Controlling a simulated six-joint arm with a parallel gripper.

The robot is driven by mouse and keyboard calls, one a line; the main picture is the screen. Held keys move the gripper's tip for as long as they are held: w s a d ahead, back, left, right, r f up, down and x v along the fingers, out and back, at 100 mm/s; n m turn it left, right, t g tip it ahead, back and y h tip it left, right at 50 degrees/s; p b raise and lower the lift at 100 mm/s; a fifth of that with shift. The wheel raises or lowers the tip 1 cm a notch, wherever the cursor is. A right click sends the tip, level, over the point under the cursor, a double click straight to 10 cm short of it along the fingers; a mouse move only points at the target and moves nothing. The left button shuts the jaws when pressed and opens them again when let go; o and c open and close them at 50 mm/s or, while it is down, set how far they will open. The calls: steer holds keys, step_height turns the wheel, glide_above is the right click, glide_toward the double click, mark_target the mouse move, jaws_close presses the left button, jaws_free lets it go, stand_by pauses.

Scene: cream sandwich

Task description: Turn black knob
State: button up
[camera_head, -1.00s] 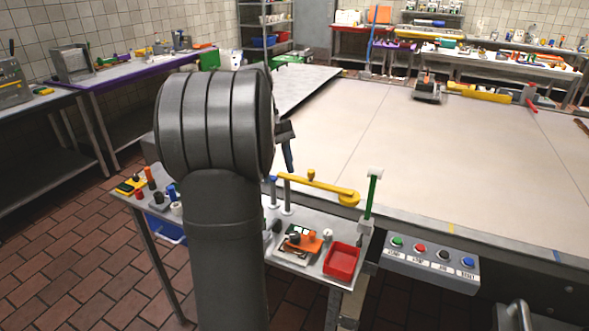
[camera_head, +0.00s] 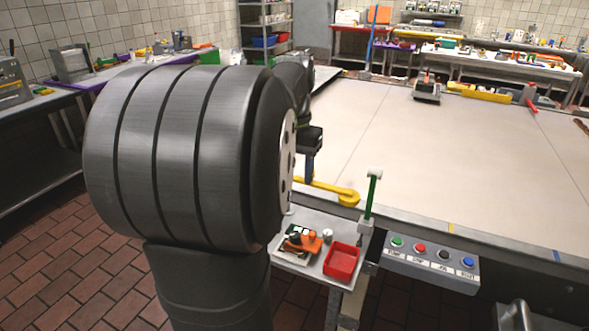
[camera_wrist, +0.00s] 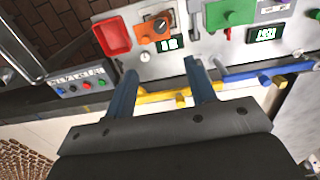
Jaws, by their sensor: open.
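An orange unit (camera_head: 308,241) with a black knob (camera_head: 294,238) sits on the small side table's panel in the head view. The orange unit also shows in the wrist view (camera_wrist: 148,32), with its dark knob (camera_wrist: 160,24) near the top, beyond the fingertips. My gripper (camera_wrist: 160,67) is open and empty, with its two blue fingers spread apart below the panel in that picture. In the head view my gripper (camera_head: 309,168) hangs above the yellow arm, apart from the orange unit. My own arm hides the left part of the side table.
A red tray (camera_head: 342,262) lies right of the orange unit. A green post (camera_head: 371,196) and yellow bar (camera_head: 335,192) stand nearby. A button box (camera_head: 430,258) with green, red, black and blue buttons is at the right. The large pale table (camera_head: 450,150) is mostly clear.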

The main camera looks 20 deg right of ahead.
steer(key=shift+c, duration=0.2)
steer(key=shift+c, duration=1.1)
steer(key=w+f+n+g, duration=0.3)
steer(key=w+n+g, duration=0.1)
steer(key=w+n, duration=0.35)
steer(key=n, duration=0.2)
glide_toward(294, 234)
steer(key=shift+g, duration=0.3)
steer(key=x, duration=0.8)
steer(key=shift+f, duration=0.35)
steer(key=shift+w, duration=0.1)
